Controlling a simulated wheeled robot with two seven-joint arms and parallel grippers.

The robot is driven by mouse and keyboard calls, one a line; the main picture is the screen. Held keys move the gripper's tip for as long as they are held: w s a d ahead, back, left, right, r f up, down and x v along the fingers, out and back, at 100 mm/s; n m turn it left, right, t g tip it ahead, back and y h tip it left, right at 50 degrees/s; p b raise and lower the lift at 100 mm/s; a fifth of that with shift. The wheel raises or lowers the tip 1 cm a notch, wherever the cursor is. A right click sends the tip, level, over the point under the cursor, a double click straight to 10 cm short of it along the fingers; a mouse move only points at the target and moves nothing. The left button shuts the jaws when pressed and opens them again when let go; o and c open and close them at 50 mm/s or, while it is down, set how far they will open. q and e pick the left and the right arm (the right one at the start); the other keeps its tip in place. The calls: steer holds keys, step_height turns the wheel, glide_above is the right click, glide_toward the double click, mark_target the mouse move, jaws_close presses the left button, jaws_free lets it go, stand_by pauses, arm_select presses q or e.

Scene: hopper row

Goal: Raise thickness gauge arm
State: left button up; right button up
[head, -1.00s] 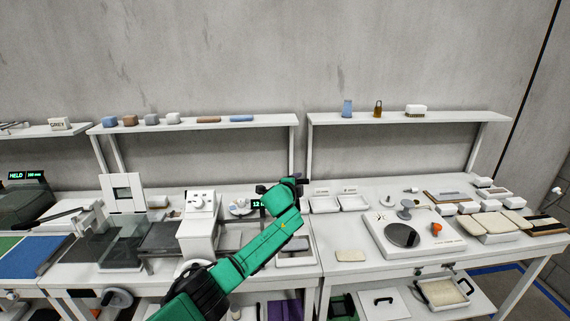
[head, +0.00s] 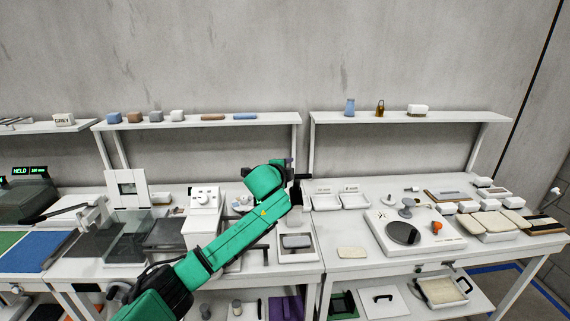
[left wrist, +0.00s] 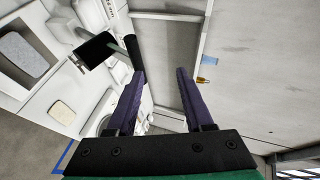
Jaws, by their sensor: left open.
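My left gripper (head: 295,188) is at the back of the middle bench in the head view, mostly hidden behind its own green wrist. In the left wrist view its two purple fingers (left wrist: 161,76) are apart with nothing between them. A grey bar with a black grip (left wrist: 132,52), which looks like the gauge arm, is just beyond the left finger's tip. I cannot tell if they touch. A black panel (left wrist: 98,48) sits beside the bar. A grey pad (left wrist: 22,55) lies in a white tray, which also shows in the head view (head: 283,256). My right gripper is not in view.
A white box device (head: 203,205) stands left of my forearm. Two small white trays (head: 352,201) are right of the gripper. A white plate with a black disc (head: 404,232) is on the right bench. A raised shelf (head: 200,122) runs behind the middle bench.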

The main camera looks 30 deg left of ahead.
arm_select(q)
steer(key=s+r, duration=0.2)
steer(key=r, duration=0.1)
steer(key=shift+s, duration=0.1)
steer(key=shift+d, duration=0.1)
stand_by(0.4)
steer(key=b+v, duration=0.6)
steer(key=v, duration=0.8)
steer(key=shift+s+b, duration=0.15)
steer(key=shift+b, duration=0.2)
